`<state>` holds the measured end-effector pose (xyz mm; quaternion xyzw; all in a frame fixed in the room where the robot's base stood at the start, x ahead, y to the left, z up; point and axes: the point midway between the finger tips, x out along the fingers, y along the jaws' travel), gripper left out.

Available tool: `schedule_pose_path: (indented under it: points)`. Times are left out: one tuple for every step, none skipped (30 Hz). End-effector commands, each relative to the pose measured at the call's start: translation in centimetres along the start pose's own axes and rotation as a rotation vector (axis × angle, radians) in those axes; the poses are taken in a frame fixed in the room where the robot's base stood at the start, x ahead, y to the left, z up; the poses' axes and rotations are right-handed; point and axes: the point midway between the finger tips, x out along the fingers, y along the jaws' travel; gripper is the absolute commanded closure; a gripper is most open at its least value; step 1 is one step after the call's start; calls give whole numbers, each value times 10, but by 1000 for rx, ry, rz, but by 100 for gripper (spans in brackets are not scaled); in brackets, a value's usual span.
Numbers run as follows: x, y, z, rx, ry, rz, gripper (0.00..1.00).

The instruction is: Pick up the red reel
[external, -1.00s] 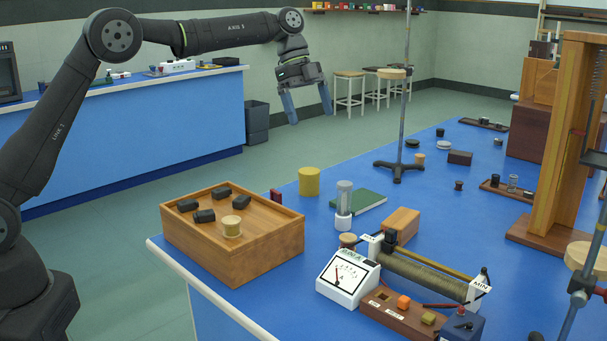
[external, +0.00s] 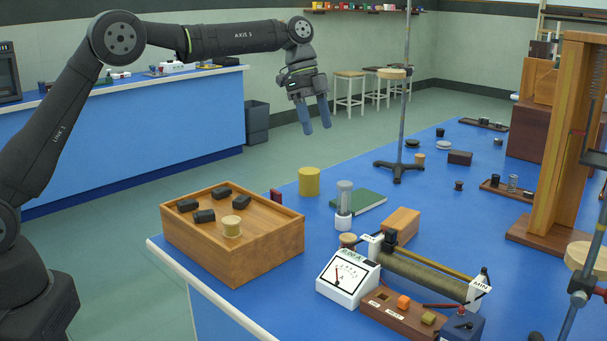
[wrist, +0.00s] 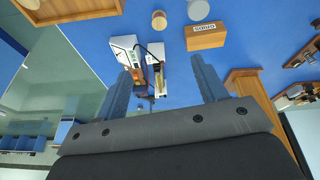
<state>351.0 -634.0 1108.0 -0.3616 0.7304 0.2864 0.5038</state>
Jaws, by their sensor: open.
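I cannot make out a red reel for certain in either view. A small dark red object (external: 276,195) stands behind the wooden box, partly hidden, and its shape is unclear. My gripper (external: 317,127) is open and empty, high in the air beyond the bench's far left edge. Its two blue fingers are apart with nothing between them; they also show in the wrist view (wrist: 160,75).
A yellow cylinder (external: 309,181), a green book (external: 358,202), a white meter (external: 347,278) and a wooden block (external: 402,225) stand on the blue bench. A tall rod stand (external: 403,120) rises further back. The bench between the book and the stand is clear.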

Motion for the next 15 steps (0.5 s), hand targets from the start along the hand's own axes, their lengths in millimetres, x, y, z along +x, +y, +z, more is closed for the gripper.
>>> schedule_pose_path:
  points:
    - [15, 4, -8, -67, -26, -5, 35]
    - [23, 5, -11, -116, -43, -13, 35]
    - [34, 8, -16, -182, -65, -25, 35]
    - [42, 9, -19, -233, -79, -37, 35]
    - [50, 11, -22, -281, -94, -48, 35]
    - [61, 13, -27, -347, -112, -67, 35]
    - [69, 15, -30, -394, -124, -79, 35]
    - [76, 17, -33, -439, -135, -96, 35]
    - [84, 19, -37, -495, -147, -116, 35]
    - [91, 21, -40, -536, -154, -131, 35]
    - [97, 22, -43, -573, -161, -146, 35]
    - [104, 25, -46, -619, -168, -163, 35]
    - [109, 26, -47, -648, -172, -176, 35]
    - [113, 28, -50, -675, -175, -187, 35]
    - [117, 29, -52, -705, -178, -201, 35]
